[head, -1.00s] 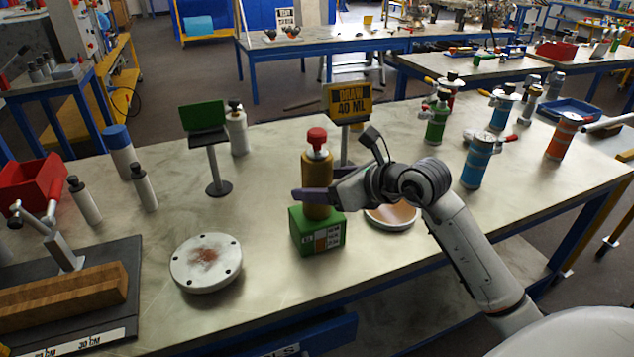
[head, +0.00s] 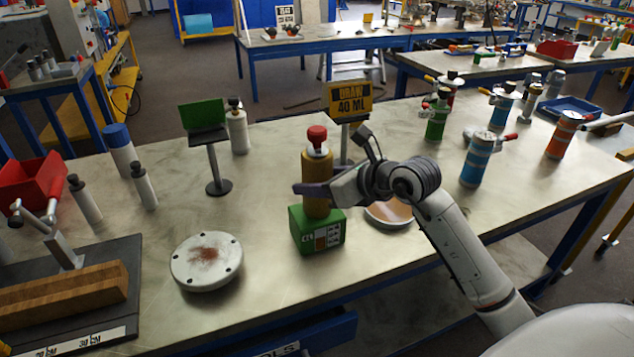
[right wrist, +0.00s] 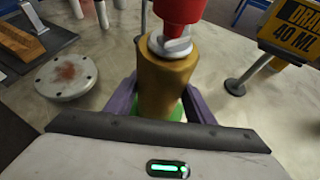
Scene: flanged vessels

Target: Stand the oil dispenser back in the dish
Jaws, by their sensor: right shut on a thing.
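The oil dispenser (head: 318,166), a gold cylinder with a red cap, stands upright over a green block (head: 304,231) with a label panel on its front. I cannot tell whether it touches the block. My right gripper (head: 314,188) comes in from the right and is shut around the dispenser's lower body. In the right wrist view the gold body (right wrist: 165,84) is between the purple fingers. A shallow dish (head: 386,217) with a tan inside lies right of the block, partly hidden by my right arm. My left gripper is not in view.
A round white flanged lid (head: 206,262) lies to the left. A yellow "DRAW 40 ML" sign (head: 349,99) stands behind the dispenser, and a green panel on a stand (head: 202,116) at back left. Coloured canisters stand at right. The front of the table near the dish is clear.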

